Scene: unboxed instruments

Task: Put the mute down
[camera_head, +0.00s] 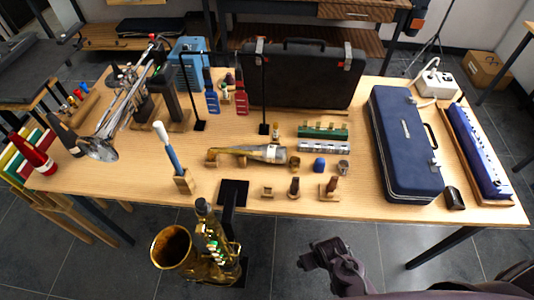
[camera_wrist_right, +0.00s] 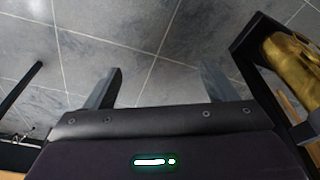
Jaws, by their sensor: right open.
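I cannot tell for sure which thing is the mute. A small dark rounded object (camera_head: 453,198) lies by the front right edge of the table, next to the blue case. A red and black tapered object (camera_head: 36,157) is at the table's far left. My right gripper (camera_head: 309,258) is in front of the table, over the floor and apart from everything on the top. In the right wrist view my right gripper (camera_wrist_right: 160,88) has its two fingers wide apart, with only floor tiles showing between them. My left gripper is not in view.
A gold saxophone (camera_head: 205,255) stands in front of the table. A blue case (camera_head: 405,145) and a long blue instrument (camera_head: 477,150) fill the right side. Small wooden stands (camera_head: 267,193) line the front middle. Bare table top (camera_head: 350,205) shows between the stands and the blue case.

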